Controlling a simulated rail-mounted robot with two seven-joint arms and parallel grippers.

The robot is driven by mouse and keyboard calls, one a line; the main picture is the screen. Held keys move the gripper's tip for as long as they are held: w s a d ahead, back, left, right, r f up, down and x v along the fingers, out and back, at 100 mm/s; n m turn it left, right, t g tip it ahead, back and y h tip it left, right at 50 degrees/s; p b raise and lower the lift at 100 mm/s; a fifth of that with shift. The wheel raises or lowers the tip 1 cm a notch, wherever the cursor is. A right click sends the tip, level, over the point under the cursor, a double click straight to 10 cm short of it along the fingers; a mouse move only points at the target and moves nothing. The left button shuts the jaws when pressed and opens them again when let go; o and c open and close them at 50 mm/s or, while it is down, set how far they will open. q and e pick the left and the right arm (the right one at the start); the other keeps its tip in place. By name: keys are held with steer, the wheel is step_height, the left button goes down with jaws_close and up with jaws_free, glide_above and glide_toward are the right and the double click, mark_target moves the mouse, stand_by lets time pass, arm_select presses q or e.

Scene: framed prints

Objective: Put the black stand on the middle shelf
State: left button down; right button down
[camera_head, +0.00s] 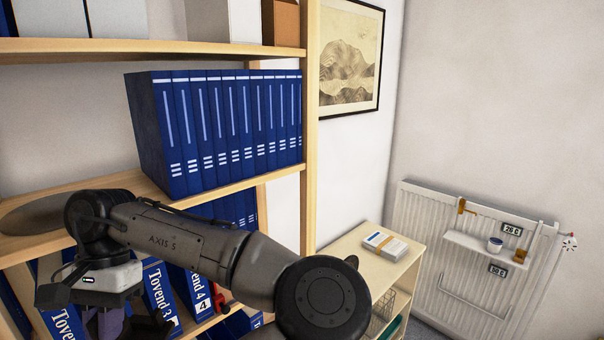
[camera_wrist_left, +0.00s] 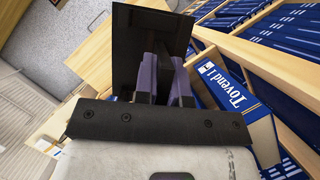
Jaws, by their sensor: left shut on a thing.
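My left gripper (camera_head: 108,318) hangs at the lower left of the head view, in front of the shelf unit. In the left wrist view its purple fingers (camera_wrist_left: 165,82) are shut on the black stand (camera_wrist_left: 150,38), a dark flat panel with a narrow part between the fingers. I cannot make out the stand clearly in the head view. The middle shelf (camera_head: 232,188) is a light wooden board above the gripper. It carries a row of blue binders (camera_head: 225,130) toward its right end. My right gripper is not in view.
My left arm crosses the lower part of the shelf unit. Blue "Tovend" binders (camera_head: 160,295) lean on a lower shelf, and one shows close by in the left wrist view (camera_wrist_left: 222,85). A low cabinet (camera_head: 345,243) with papers stands right. A radiator (camera_head: 420,215) is beyond.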

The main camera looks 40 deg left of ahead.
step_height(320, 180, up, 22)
steer(key=p, duration=2)
